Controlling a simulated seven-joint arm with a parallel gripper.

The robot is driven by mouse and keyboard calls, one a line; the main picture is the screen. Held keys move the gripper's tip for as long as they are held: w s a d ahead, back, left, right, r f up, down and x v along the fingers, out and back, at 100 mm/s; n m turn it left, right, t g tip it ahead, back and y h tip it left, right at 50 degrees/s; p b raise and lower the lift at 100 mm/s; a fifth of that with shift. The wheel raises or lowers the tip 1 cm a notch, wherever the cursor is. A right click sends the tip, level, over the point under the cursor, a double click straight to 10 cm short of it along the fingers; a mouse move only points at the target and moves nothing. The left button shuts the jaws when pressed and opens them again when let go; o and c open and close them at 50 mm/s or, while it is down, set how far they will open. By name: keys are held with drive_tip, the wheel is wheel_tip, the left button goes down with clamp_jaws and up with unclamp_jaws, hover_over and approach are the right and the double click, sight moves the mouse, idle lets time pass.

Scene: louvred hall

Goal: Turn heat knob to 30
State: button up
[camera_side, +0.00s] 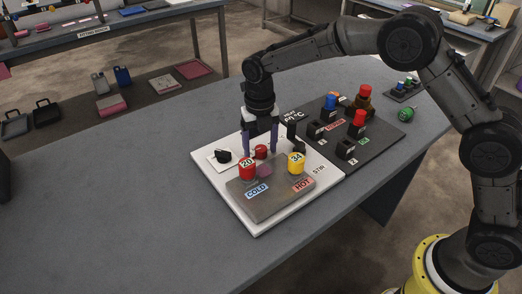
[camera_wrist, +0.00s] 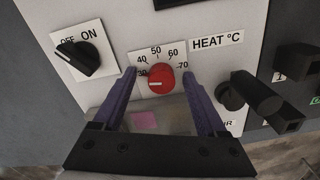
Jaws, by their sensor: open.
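The red heat knob (camera_wrist: 161,79) sits on the white panel (camera_wrist: 113,22) under the "HEAT °C" label (camera_wrist: 217,41). Its scale shows 30, 40, 50, 60 and 70. Its white pointer line lies on the left part of the knob, pointing left, close to the 30 mark (camera_wrist: 142,72). My gripper (camera_wrist: 165,78) is open, with one purple finger on each side of the knob and a visible gap to it. In the side view, my gripper (camera_side: 260,148) points down over the panel, and the small red knob (camera_side: 261,152) shows between its fingers.
A black OFF/ON switch (camera_wrist: 77,58) is left of the knob. A black lever (camera_wrist: 265,100) stands close on the right. A grey plate (camera_side: 240,197) carries a red cylinder (camera_side: 247,170) and a yellow cylinder (camera_side: 296,164). A dark board (camera_side: 376,130) with switches adjoins the panel.

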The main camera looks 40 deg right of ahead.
sight(260, 148)
drive_tip(key=shift+s+r, duration=0.1)
drive_tip(key=shift+r, duration=3.35)
wheel_tip(260, 148, up, 14)
drive_tip(key=f, duration=0.1)
drive_tip(key=s+d+f+m+t, duration=0.1)
drive_tip(key=s+d+m, duration=0.3)
drive_tip(key=s+m, duration=0.7)
drive_tip(key=s+d+f+m+t, duration=0.2)
drive_tip(key=s+d+m, duration=0.3)
drive_tip(key=s+m, duration=0.5)
drive_tip(key=s+d+f+m+t, duration=0.1)
drive_tip(key=s+d+m, duration=0.4)
drive_tip(key=s+m, duration=0.6)
drive_tip(key=shift+s+f+m+t, duration=0.2)
drive_tip(key=shift+s+m+t, duration=0.15)
drive_tip(key=shift+t, duration=0.35)
